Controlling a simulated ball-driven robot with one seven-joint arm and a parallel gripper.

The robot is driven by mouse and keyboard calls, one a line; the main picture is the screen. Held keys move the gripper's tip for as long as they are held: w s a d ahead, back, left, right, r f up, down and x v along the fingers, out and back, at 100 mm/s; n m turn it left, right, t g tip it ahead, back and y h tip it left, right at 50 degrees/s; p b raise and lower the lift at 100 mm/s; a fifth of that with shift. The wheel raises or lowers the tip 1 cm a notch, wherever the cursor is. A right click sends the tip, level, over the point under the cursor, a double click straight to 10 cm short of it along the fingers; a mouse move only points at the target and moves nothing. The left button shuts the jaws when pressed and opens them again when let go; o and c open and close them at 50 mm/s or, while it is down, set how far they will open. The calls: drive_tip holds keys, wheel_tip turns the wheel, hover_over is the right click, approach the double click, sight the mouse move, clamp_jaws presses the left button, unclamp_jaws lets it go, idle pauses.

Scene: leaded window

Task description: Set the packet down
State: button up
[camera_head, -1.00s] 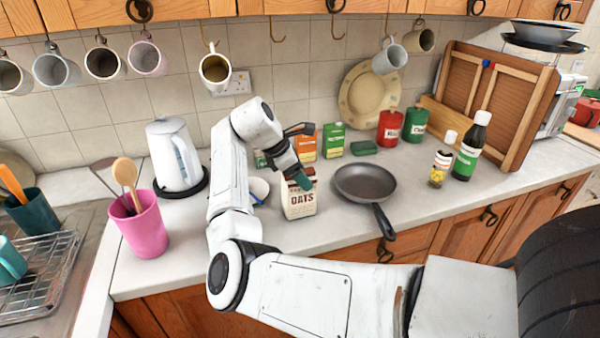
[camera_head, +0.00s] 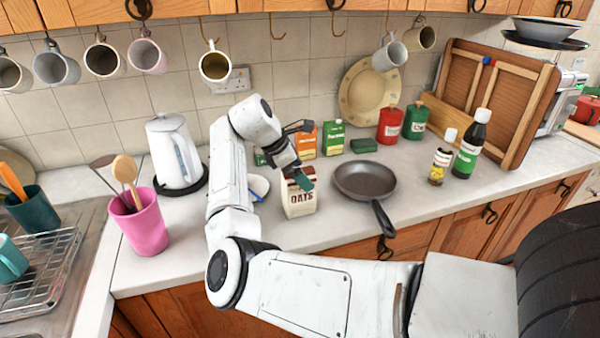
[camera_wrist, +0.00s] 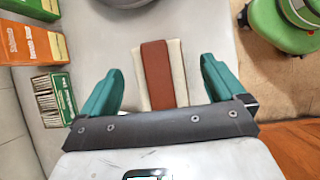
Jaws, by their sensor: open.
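The packet is a cream carton marked OATS with a brown top (camera_head: 300,203). It appears to stand upright on the worktop, between the kettle and the frying pan. In the wrist view its brown and cream top (camera_wrist: 155,75) lies between my two teal fingers. My gripper (camera_head: 302,179) is at the packet's top, and in the wrist view the gripper (camera_wrist: 161,66) is open, with a gap visible on each side of the packet. The arm hides part of the packet's upper back in the head view.
A frying pan (camera_head: 364,180) sits just right of the packet, its handle towards the front edge. Orange (camera_head: 305,143) and green (camera_head: 334,138) boxes stand behind. A white kettle (camera_head: 174,152) and pink utensil pot (camera_head: 139,224) are left. The worktop's front edge is close.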

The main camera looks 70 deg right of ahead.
drive_tip(key=b+v, duration=0.1)
drive_tip(key=v, duration=1)
drive_tip(key=shift+r, duration=0.25)
drive_tip(key=shift+w, duration=0.1)
